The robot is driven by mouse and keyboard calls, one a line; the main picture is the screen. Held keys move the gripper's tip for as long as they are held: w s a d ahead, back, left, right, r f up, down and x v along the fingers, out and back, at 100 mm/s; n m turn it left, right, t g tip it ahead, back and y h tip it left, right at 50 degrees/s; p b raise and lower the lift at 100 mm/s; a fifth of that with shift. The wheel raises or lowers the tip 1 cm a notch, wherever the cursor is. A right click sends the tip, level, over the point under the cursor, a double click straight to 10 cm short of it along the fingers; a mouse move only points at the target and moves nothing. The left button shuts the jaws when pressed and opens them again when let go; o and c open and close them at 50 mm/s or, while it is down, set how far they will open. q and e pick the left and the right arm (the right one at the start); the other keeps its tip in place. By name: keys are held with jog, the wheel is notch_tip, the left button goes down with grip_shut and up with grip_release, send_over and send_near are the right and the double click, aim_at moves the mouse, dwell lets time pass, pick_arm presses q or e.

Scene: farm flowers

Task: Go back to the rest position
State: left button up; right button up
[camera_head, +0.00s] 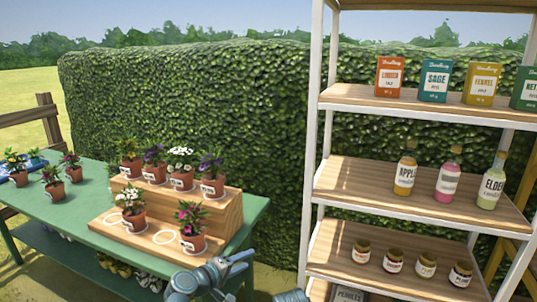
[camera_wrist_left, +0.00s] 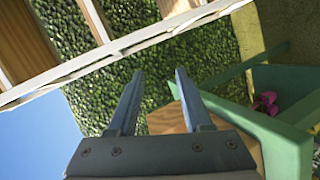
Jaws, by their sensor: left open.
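My right gripper is not in view; only a small grey-blue part of my body shows at the bottom edge.
A green table (camera_head: 75,210) holds a wooden stepped stand (camera_head: 225,215) with several potted flowers. A white-framed shelf (camera_head: 335,185) with boxes, bottles and jars stands at the right. A hedge (camera_head: 250,110) runs behind. A narrow gap separates table and shelf.

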pick_arm(q)
jog(key=s+d+m+g+p, duration=0.5)
jog(key=s+d+m+g, duration=0.1)
jog(key=s+d, duration=0.1)
jog(key=s+a+r+m+g+y+p, duration=0.1)
jog(key=s+a+m+g+y+p, duration=0.1)
jog(key=s+y+p, duration=0.3)
jog(key=s+a+r+m+g+y+p, duration=0.2)
jog(key=s+m+g+y+p, duration=0.2)
jog(key=s, duration=0.4)
jog(key=shift+s+r+y+p, duration=0.2)
jog(key=shift+s+y+p, duration=0.2)
jog(key=shift+p, duration=0.4)
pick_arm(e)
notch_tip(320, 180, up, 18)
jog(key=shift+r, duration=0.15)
